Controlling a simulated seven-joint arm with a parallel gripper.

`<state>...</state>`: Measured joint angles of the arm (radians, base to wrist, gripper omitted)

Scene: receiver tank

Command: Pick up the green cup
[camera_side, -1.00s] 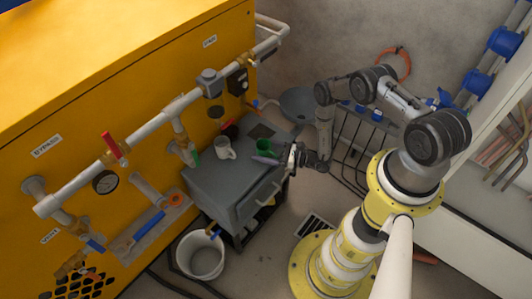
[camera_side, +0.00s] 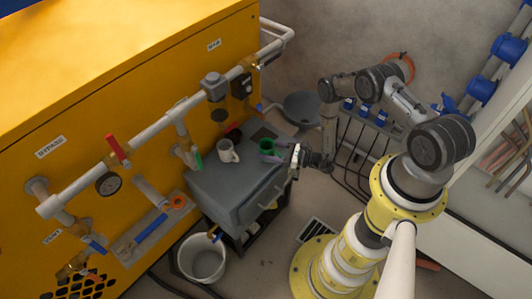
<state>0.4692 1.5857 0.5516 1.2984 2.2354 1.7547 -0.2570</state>
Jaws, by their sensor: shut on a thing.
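The green cup (camera_side: 267,146) is near the back right of the grey cabinet top, just right of the white mug (camera_side: 228,152). The cup looks upright. The fingers are small here and I cannot see exactly how they sit on the cup, nor tell whether its base is clear of the top.
The grey cabinet (camera_side: 215,182) stands against the yellow tank (camera_side: 80,110) with its pipes and valves. A dark square (camera_side: 263,133) lies behind the cup. A white bucket (camera_side: 201,260) stands on the floor in front. A grey funnel-like bowl (camera_side: 301,107) is behind.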

